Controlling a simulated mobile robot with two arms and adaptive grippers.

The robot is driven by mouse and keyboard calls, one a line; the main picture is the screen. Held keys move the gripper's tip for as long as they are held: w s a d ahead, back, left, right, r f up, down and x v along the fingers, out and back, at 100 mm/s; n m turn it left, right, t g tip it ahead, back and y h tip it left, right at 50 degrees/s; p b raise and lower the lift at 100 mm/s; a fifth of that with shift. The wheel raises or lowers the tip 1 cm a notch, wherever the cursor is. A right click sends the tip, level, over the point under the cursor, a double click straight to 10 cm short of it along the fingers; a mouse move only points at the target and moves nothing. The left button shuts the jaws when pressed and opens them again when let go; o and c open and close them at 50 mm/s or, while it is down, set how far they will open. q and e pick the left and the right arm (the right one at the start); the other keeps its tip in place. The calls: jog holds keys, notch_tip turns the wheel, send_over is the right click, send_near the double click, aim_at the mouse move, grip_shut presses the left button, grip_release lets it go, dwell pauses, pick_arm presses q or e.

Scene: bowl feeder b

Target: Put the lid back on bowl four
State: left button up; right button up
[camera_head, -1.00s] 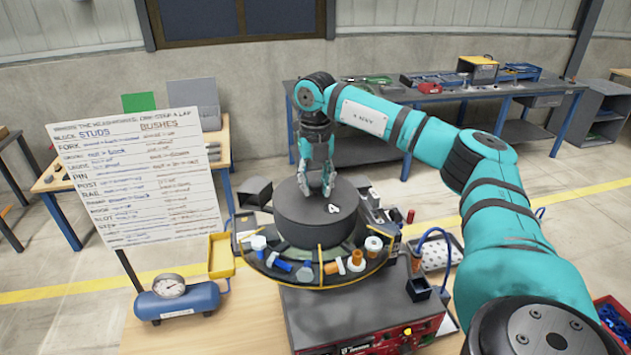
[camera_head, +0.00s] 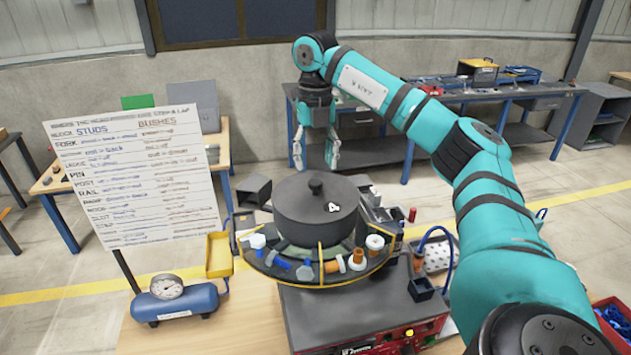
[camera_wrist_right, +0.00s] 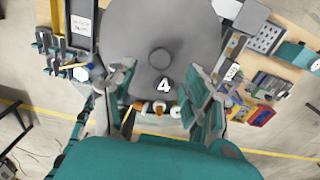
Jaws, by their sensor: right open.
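The dark grey round lid (camera_head: 290,195) with a knob on top and a white number 4 sits level on the bowl feeder (camera_head: 318,235). In the right wrist view the lid (camera_wrist_right: 185,30) lies below the gripper, with its knob (camera_wrist_right: 160,58) beyond the fingertips. My right gripper (camera_head: 316,162) is open and empty, raised above and behind the lid, apart from the knob. Its open fingers also show in the right wrist view (camera_wrist_right: 162,88). The bowl's inside is hidden under the lid. My left gripper is not in view.
A yellow-edged ledge around the feeder holds several blue, white and orange parts (camera_head: 357,258). A handwritten board (camera_head: 140,180) and a blue air tank with a gauge (camera_head: 178,303) stand at left. A yellow bin (camera_head: 220,255) stands beside the feeder. The air above the lid is clear.

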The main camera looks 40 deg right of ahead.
aim_at(315, 182)
notch_tip(315, 182, up, 6)
jog(key=shift+f+p, duration=0.15)
jog(key=shift+p, duration=0.3)
dwell(0.3)
